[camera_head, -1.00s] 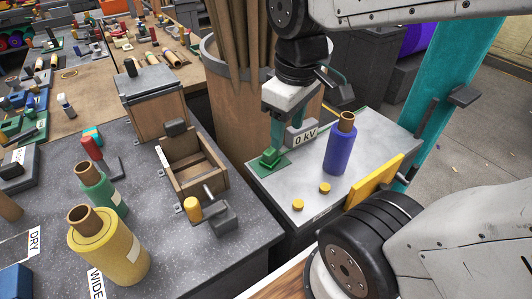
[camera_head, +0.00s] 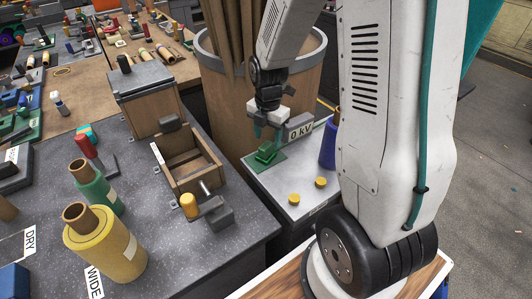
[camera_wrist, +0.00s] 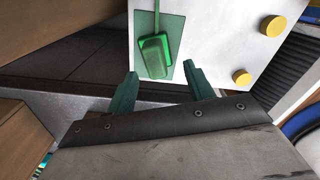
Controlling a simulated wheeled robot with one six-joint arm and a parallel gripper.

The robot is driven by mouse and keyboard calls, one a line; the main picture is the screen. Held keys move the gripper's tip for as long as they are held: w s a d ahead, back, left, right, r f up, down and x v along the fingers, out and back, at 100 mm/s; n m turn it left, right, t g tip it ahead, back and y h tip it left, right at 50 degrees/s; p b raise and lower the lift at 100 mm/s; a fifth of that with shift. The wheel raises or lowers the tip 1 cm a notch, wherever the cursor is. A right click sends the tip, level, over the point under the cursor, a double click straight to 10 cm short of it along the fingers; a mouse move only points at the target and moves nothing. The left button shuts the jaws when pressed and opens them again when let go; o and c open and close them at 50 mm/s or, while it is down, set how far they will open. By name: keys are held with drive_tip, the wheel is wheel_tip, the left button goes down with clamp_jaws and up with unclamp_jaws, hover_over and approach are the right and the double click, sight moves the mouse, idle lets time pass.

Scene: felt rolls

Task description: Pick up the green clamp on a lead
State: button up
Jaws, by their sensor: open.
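The green clamp (camera_head: 267,152) lies on a green pad (camera_head: 279,160) at the left edge of a pale bench top (camera_head: 300,180). In the wrist view the clamp (camera_wrist: 154,55) sits on its darker pad, and a thin green lead (camera_wrist: 157,15) runs from it toward the top edge. My gripper (camera_head: 267,135) hangs close above the clamp in the head view. In the wrist view its two teal fingers (camera_wrist: 161,70) are apart and empty, with the clamp just beyond and between their tips. I cannot tell the exact height gap.
A "0 kV" sign (camera_head: 300,127) stands right behind the pad. Two yellow knobs (camera_head: 294,199) and a partly hidden blue roll (camera_head: 328,150) are on the bench. A large wooden barrel (camera_head: 225,115) stands behind, and an open wooden box (camera_head: 192,165) is to the left.

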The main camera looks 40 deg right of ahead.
sight(266, 145)
drive_tip(key=f, duration=0.5)
drive_tip(key=shift+w+f, duration=0.2)
drive_tip(key=shift+w, duration=0.15)
clamp_jaws()
drive_tip(key=shift+a, duration=0.1)
